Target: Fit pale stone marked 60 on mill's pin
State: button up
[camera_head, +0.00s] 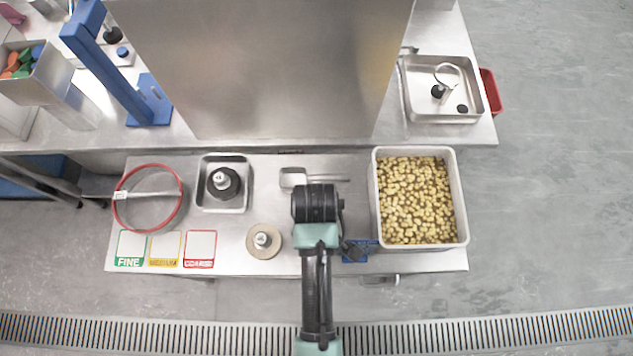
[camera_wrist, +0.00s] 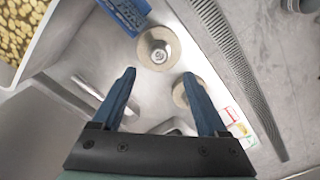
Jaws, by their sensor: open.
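A pale round stone with a metal knob (camera_head: 264,240) lies on the front of the steel table; it also shows in the wrist view (camera_wrist: 181,92), partly behind a finger. A second pale stone with a knob (camera_wrist: 158,48) lies beside the blue pad in the wrist view; my arm hides it in the head view. No number is readable on either. A dark stone with a metal knob (camera_head: 231,183) sits in a small square tray (camera_head: 242,207). My gripper (camera_wrist: 163,98) is open and empty above the table. I cannot make out the mill's pin for certain.
A bin of beans (camera_head: 463,235) stands at the table's right end, by a blue pad (camera_head: 355,251). A scoop (camera_head: 293,178) lies behind my gripper. A red-rimmed sieve (camera_head: 181,205) and FINE, medium and COARSE labels (camera_head: 200,248) are left. A large steel block (camera_head: 270,70) rises behind.

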jog(key=f, duration=0.3)
jog(key=shift+w+f, duration=0.15)
jog(key=shift+w, duration=0.05)
jog(key=shift+s+f, duration=0.15)
jog(key=shift+f, duration=0.25)
jog(key=shift+d+f+p, duration=0.15)
jog(key=shift+f+p, duration=0.4)
jog(key=shift+f, duration=1.65)
jog(key=shift+c, duration=0.3)
grip_shut()
jog(key=shift+r, duration=0.1)
